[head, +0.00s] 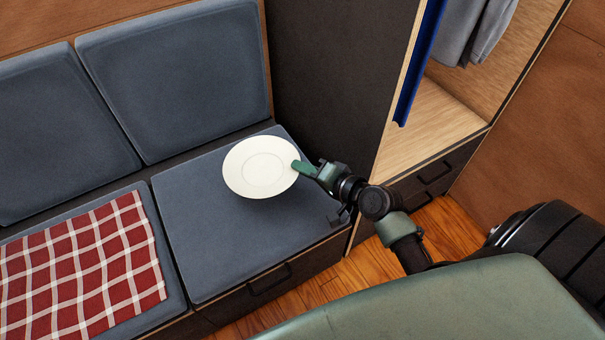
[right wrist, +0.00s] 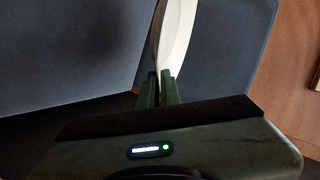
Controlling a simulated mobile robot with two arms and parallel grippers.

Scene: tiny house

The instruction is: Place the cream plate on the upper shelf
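The cream plate (head: 262,168) is round and shallow, and shows over the grey seat cushion of the bench. My right gripper (head: 299,167) is shut on the plate's right rim. In the right wrist view the plate (right wrist: 174,40) stands edge-on between the two green fingers of the gripper (right wrist: 160,88). A dark shade lies on the cushion by the plate, but I cannot tell how high the plate is held. My left gripper is not in view. No upper shelf can be made out in these frames.
The bench has a grey seat cushion (head: 220,250) and back cushions (head: 175,80). A red checked cloth (head: 80,265) lies at the left. An open wardrobe (head: 435,120) with hanging clothes (head: 475,28) and a drawer below stands at the right. Wooden floor (head: 365,265) shows between.

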